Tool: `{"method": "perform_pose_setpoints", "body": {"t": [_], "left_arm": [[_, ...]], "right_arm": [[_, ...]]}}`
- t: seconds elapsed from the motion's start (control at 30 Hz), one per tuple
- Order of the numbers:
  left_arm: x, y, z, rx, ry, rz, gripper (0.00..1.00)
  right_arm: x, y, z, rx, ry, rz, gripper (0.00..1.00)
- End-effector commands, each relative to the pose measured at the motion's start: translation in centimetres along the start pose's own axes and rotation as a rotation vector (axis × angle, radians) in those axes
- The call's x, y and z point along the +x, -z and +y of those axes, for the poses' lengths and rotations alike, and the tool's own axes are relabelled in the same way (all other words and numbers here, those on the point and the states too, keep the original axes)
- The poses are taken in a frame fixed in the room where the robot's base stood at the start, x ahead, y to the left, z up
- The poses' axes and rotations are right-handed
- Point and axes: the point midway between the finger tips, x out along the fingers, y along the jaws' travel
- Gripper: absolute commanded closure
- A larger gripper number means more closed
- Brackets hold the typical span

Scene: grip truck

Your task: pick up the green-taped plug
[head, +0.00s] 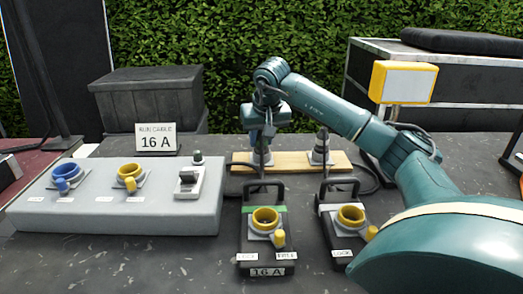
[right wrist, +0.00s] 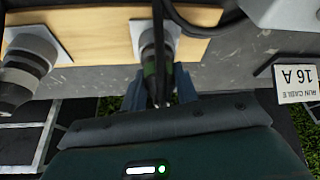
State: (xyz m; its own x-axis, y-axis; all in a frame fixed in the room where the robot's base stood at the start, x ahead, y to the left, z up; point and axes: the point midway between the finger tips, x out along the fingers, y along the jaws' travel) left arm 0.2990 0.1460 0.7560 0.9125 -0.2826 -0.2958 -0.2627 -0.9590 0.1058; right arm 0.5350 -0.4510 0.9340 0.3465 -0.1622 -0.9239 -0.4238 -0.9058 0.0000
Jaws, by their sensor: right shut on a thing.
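My right gripper (head: 262,138) reaches down from above over the left part of a wooden board (head: 292,163). It is shut on the green-taped plug (head: 263,157), which stands upright at the board. In the right wrist view, the plug (right wrist: 151,68) shows a dark green band between the fingers (right wrist: 160,92). I cannot tell whether its lower end still touches the board. A second plug (head: 320,148), grey and black, stands apart on the board to the right; it also shows in the right wrist view (right wrist: 24,72). My left gripper is not in view.
Two black boxes with yellow sockets, one with a green strip (head: 266,222) and one to its right (head: 349,222), stand in front of the board. A grey panel (head: 110,208) is on the left, with a "RUN CABLE 16 A" sign (head: 156,139) behind. Black cables lie around the board.

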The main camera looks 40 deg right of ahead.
Motion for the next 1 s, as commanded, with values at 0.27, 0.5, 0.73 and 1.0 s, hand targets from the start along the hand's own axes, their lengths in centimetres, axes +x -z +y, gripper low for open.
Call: {"method": "perform_pose_setpoints", "body": {"t": [0.27,0.5,0.73,1.0], "left_arm": [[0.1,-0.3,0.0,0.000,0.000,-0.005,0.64],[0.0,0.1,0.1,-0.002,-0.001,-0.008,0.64],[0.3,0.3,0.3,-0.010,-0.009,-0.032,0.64],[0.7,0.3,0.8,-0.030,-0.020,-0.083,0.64]], "right_arm": [[-0.1,0.0,0.0,0.001,0.000,0.001,0.96],[-1.7,0.8,0.0,0.002,0.002,0.005,0.96],[-6.1,2.6,0.0,0.002,0.003,0.005,0.96],[-10.2,4.3,0.0,0.001,0.000,0.001,0.96]]}}
